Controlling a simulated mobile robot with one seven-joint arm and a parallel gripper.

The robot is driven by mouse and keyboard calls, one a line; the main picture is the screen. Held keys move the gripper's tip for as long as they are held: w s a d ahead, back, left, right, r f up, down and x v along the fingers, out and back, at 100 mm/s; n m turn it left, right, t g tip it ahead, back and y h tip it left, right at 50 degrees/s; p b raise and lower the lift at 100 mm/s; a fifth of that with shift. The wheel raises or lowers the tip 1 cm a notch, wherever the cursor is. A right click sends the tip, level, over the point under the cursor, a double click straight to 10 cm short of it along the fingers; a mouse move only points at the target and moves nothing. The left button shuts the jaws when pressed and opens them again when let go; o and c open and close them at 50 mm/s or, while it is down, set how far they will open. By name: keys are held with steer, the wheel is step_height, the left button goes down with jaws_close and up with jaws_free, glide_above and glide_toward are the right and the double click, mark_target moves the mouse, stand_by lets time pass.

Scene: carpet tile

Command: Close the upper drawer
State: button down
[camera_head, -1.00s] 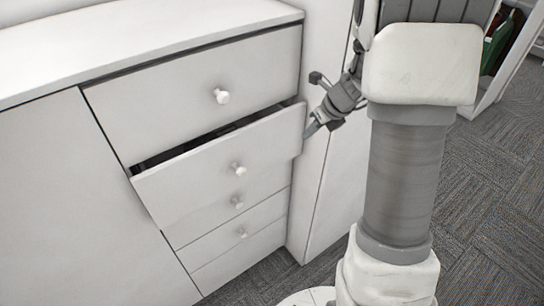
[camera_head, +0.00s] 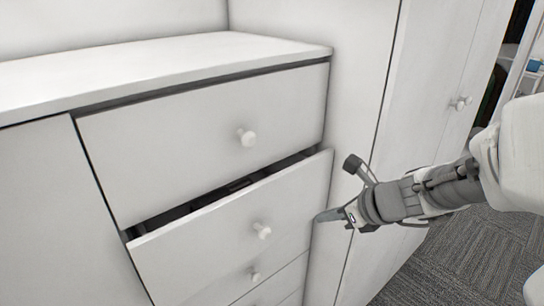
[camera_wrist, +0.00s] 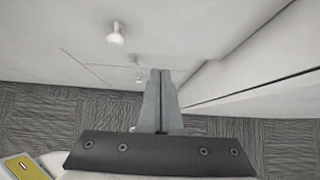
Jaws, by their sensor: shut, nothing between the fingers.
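The white chest has a large top drawer (camera_head: 205,140) with a round knob (camera_head: 247,137); its front looks about flush, with a thin dark line above it. The drawer below it (camera_head: 205,250) is pulled partly out, with a dark gap along its top edge and a knob (camera_head: 262,230). My gripper (camera_head: 320,216) is shut and empty, its tips close to the right edge of this open drawer; I cannot tell whether they touch. In the wrist view the closed fingers (camera_wrist: 160,80) point ahead, with a white knob (camera_wrist: 116,38) at upper left.
Lower drawers (camera_head: 270,280) sit beneath the open one. A tall white cabinet (camera_head: 425,90) with knobs stands right of the chest. The chest's top (camera_head: 150,70) is bare. Grey carpet (camera_head: 470,250) is open at lower right.

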mark_target(278, 200)
steer(key=b+x, duration=0.1)
steer(key=x, duration=0.2)
steer(key=r+b+x, duration=0.1)
steer(key=x, duration=0.3)
steer(key=w+a+b+x, duration=0.1)
steer(key=x, duration=0.3)
steer(key=shift+w, duration=0.25)
steer(key=shift+w+a+r, duration=0.1)
steer(key=shift+w+a, duration=0.25)
steer(key=shift+w, duration=0.1)
steer(key=w+a, duration=0.2)
steer(key=w, duration=0.1)
steer(key=w+a, duration=0.1)
steer(key=shift+w, duration=0.15)
steer(key=shift+r, duration=0.15)
